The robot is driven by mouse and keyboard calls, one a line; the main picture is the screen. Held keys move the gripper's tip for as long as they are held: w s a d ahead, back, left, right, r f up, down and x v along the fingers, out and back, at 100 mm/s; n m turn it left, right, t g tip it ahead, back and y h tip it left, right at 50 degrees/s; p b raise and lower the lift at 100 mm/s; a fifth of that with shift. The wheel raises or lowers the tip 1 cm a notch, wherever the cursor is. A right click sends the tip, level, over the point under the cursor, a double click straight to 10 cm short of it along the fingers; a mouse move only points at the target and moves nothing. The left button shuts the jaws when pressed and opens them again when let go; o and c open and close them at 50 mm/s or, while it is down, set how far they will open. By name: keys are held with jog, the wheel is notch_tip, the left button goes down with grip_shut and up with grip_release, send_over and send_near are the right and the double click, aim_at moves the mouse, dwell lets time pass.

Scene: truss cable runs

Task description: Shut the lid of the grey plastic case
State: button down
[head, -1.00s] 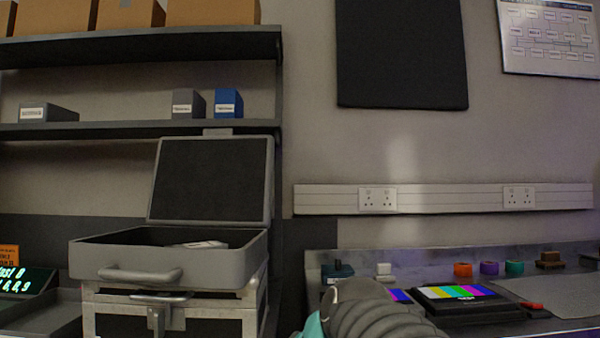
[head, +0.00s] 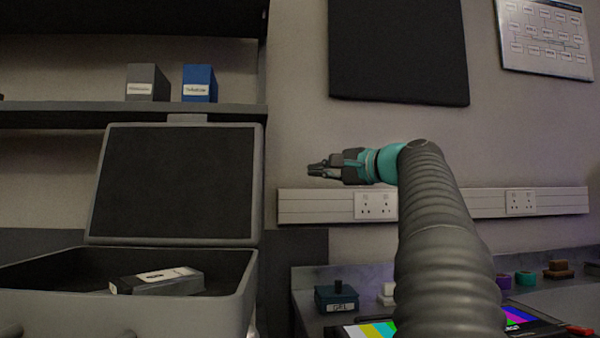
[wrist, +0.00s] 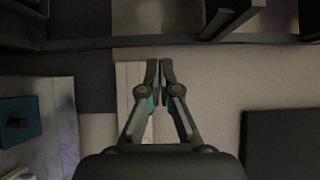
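The grey plastic case (head: 170,314) stands at the lower left of the head view, its lower part cut off by the frame. Its lid (head: 175,185) is open and stands upright at the back, leaning slightly backward, with its dark lining facing me. A grey box with a white label (head: 158,281) lies inside the case. My gripper (head: 312,169) is raised to the right of the lid, apart from it, with its fingers pointing left. In the wrist view my gripper (wrist: 160,68) has its fingertips together with nothing between them.
A shelf (head: 130,115) with a grey box (head: 147,82) and a blue box (head: 200,83) is behind the lid. A workbench at the right holds a teal box (head: 336,297) and a colour-bar screen (head: 372,330). A socket rail (head: 440,204) runs along the wall.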

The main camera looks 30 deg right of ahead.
aim_at(249, 167)
jog(key=shift+w+a+r, duration=0.1)
jog(key=shift+w+a, duration=0.95)
jog(key=shift+a, duration=1.05)
jog(key=shift+w+a+f, duration=0.1)
jog(key=shift+w+a, duration=0.95)
jog(key=shift+a, duration=1)
jog(key=shift+w+a+r, duration=0.1)
jog(key=shift+w+a, duration=0.95)
jog(key=shift+a, duration=1.05)
jog(key=shift+s, duration=0.1)
jog(key=shift+s+a+b, duration=0.4)
jog(key=shift+s, duration=0.4)
jog(key=shift+s+a+b, duration=0.4)
jog(key=shift+s+a, duration=0.05)
jog(key=shift+s, duration=0.4)
jog(key=shift+s+a+b, duration=0.4)
jog(key=shift+s, duration=0.4)
